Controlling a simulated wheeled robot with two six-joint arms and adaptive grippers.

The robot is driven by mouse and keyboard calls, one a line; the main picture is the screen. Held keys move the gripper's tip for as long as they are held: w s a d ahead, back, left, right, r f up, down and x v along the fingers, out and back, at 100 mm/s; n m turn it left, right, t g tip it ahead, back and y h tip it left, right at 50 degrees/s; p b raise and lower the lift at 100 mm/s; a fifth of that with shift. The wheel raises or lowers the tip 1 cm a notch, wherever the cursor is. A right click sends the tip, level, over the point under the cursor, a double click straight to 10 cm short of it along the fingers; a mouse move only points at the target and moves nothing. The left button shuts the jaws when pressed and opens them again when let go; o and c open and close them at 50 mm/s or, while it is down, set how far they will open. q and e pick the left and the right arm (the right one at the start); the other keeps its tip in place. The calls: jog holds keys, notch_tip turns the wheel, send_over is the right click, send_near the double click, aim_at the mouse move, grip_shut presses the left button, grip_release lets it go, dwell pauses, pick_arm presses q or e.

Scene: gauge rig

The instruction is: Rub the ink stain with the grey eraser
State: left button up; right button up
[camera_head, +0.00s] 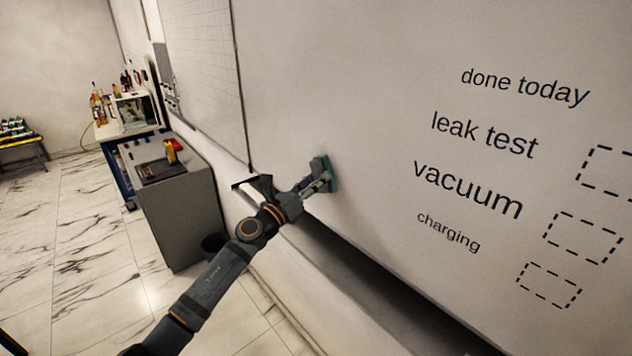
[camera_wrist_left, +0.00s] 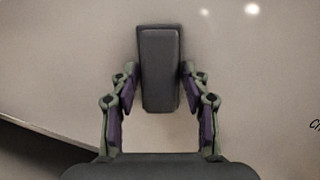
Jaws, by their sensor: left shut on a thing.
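My left gripper (camera_head: 322,178) is at the whiteboard (camera_head: 380,60), near its lower left part, shut on the grey eraser (camera_head: 319,165). In the left wrist view the eraser (camera_wrist_left: 159,70) is a dark grey upright block between the two fingers of the gripper (camera_wrist_left: 159,85). The eraser is at the board's surface; I cannot tell whether it touches. No ink stain shows in either view; it may be hidden behind the eraser or gripper. My right gripper is not in view.
The board carries printed words such as "vacuum" (camera_head: 468,189) and dashed boxes (camera_head: 582,243) on the right. A grey cabinet (camera_head: 180,215) and a dark bin (camera_head: 213,246) stand left of my arm.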

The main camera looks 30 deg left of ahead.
pick_arm(q)
jog(key=w+a+b, duration=0.1)
jog(key=a+b, duration=0.1)
jog(key=a, duration=0.1)
jog(key=w+a+b, duration=0.1)
jog(key=a+b, duration=0.1)
jog(key=w+a+b, duration=0.1)
jog(key=a+b, duration=0.1)
jog(key=a, duration=0.1)
jog(key=shift+w+a+b, duration=0.3)
jog(key=shift+a+b, duration=0.05)
jog(key=shift+w+a, duration=0.3)
jog(key=shift+a, duration=0.3)
